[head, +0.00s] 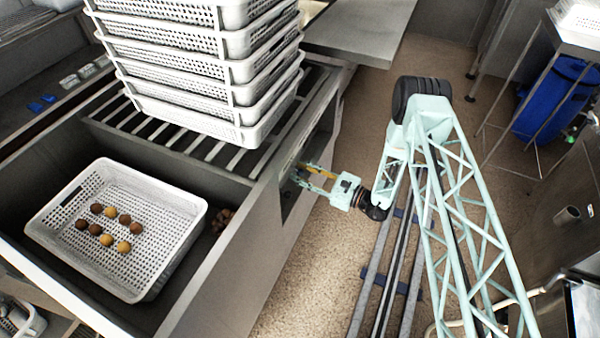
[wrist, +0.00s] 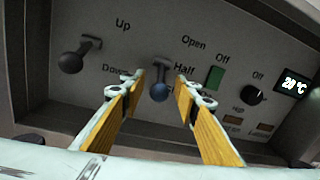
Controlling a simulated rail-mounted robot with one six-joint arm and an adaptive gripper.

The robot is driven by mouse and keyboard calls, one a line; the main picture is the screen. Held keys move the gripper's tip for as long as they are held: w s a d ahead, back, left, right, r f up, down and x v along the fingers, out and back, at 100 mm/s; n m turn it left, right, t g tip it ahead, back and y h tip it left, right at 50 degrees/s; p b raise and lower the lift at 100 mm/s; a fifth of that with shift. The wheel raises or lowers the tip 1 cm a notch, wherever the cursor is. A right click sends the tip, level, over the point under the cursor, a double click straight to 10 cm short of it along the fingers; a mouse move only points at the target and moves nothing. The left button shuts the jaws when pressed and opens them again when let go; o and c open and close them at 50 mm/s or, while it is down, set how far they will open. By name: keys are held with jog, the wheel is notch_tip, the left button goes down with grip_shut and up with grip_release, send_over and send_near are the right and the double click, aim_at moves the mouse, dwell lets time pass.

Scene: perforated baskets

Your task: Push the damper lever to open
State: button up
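My gripper (wrist: 162,78) is open, with one yellow-sided finger on each side of the knob. I cannot tell whether either finger touches it. In the head view my gripper (head: 303,175) reaches into the recess in the bench's side, and the lever cannot be made out there.
A dark-knobbed lever (wrist: 72,62) marked "Up" and "Down" is left of the fingers. A green switch (wrist: 215,78), a black dial (wrist: 253,95) and a 20 °C display (wrist: 292,82) are to the right.

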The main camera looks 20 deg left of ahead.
jog(key=shift+c, duration=0.5)
grip_shut()
